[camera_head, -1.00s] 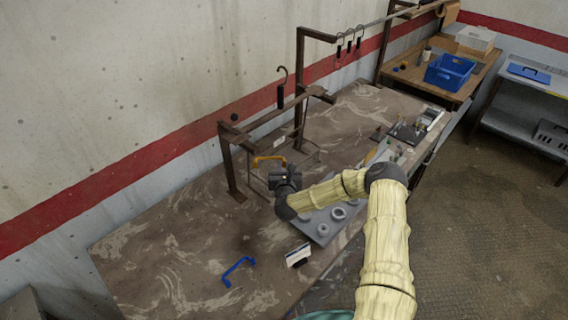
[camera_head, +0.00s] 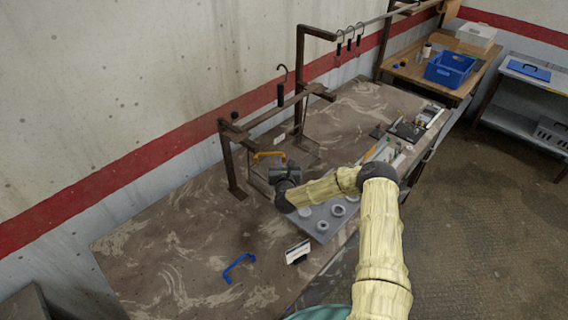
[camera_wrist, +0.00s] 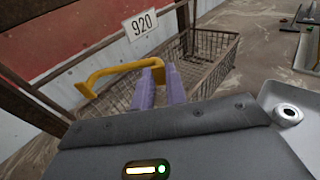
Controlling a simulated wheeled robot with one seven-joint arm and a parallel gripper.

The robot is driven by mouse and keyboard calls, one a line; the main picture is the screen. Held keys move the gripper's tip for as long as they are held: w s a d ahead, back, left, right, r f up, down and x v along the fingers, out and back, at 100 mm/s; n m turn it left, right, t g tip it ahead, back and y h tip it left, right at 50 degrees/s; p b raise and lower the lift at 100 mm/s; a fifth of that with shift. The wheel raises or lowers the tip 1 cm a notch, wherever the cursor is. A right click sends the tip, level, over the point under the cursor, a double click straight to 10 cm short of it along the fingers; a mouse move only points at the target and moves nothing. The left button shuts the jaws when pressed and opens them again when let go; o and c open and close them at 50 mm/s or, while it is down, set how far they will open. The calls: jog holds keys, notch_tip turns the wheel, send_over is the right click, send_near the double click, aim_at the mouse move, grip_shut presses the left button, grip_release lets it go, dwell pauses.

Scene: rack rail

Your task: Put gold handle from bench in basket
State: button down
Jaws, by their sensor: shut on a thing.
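The gold handle (camera_head: 268,154) is a yellow-orange bar with bent ends. It is held raised near the dark rack, and it also shows in the wrist view (camera_wrist: 122,67). My gripper (camera_wrist: 160,72) has purple fingers shut on one end of the handle; in the head view my gripper (camera_head: 281,166) is at the handle's right. A brown wire-mesh basket (camera_wrist: 218,62) lies behind and below the fingers in the wrist view, with a white "920" label (camera_wrist: 140,24) above it. The handle appears over the basket's left part; its exact height above the rim cannot be told.
A dark metal rack (camera_head: 229,160) stands close around the handle. A blue handle (camera_head: 239,267) and a small white card (camera_head: 297,251) lie on the bench (camera_head: 180,250). A grey tray (camera_head: 322,226) with round parts is beside my arm. A blue crate (camera_head: 449,82) stands on the far table.

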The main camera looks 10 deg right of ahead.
jog(key=shift+f+b, duration=0.3)
jog(key=c, duration=1.4)
grip_release()
jog(key=shift+r, duration=0.2)
jog(key=shift+r+p, duration=0.5)
jog(key=shift+p, duration=0.4)
jog(key=s+a+r+b, duration=0.1)
jog(key=s+b, duration=0.4)
jog(key=s, duration=0.6)
jog(key=shift+s+a+r, duration=0.2)
jog(key=shift+s+a, duration=0.2)
